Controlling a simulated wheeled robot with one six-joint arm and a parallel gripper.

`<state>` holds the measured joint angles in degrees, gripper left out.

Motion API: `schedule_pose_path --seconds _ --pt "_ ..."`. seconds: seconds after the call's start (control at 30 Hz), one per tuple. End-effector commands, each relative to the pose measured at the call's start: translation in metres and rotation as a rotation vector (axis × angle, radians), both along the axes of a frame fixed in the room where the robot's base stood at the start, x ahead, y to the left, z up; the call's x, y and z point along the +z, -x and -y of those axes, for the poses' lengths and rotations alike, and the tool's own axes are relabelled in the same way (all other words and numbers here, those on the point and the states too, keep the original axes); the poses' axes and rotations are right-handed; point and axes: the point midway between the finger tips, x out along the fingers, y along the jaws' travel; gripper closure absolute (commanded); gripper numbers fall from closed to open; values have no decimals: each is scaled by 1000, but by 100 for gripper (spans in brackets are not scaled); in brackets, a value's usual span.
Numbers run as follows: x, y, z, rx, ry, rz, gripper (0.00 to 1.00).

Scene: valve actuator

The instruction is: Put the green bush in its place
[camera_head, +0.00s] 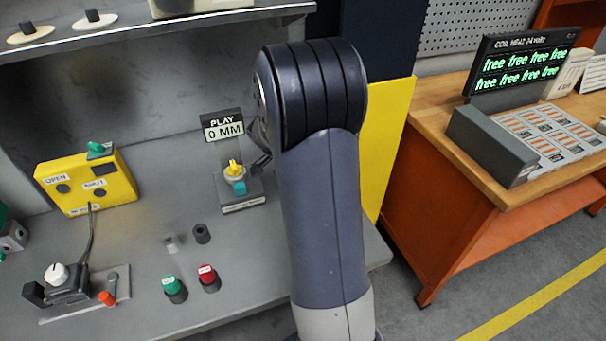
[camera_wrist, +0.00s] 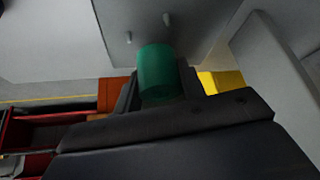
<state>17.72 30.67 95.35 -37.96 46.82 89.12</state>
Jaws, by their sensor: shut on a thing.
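A green cylindrical bush (camera_wrist: 157,70) shows in the wrist view, between the dark fingers of my gripper (camera_wrist: 160,88). My gripper is shut on it. The bush is in front of a grey block (camera_wrist: 190,28) with two small pale pegs; I cannot tell whether they touch. In the head view my arm hides most of what is behind it, and I cannot make out the fingers or the held bush. A small stand (camera_head: 240,197) with a yellow top and a teal part is left of my arm, below a sign reading PLAY 0 MM (camera_head: 222,125).
A green-topped piece (camera_head: 174,288) and a red-topped piece (camera_head: 208,278) stand on the grey bench (camera_head: 130,245). Two small grey posts stand behind them. A yellow box (camera_head: 86,182) and a white-knobbed device (camera_head: 62,280) are at left. An orange workbench (camera_head: 440,220) is at right.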

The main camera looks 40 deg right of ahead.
Motion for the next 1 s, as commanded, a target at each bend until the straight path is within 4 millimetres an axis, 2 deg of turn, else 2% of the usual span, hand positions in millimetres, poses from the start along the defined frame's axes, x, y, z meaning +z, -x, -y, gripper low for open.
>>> schedule_pose_path --seconds 0.1,0.2,0.63,0.67,0.9,1.0 --pt "-24 1 -1 0 -1 -5 91" --pt "-35 1 -1 -1 -1 -2 91" --pt "-39 0 -1 -2 0 1 91" --pt "-37 0 -1 -1 0 0 59" --pt "-37 0 -1 -1 0 0 40" --pt "-37 0 -1 -1 0 0 40"
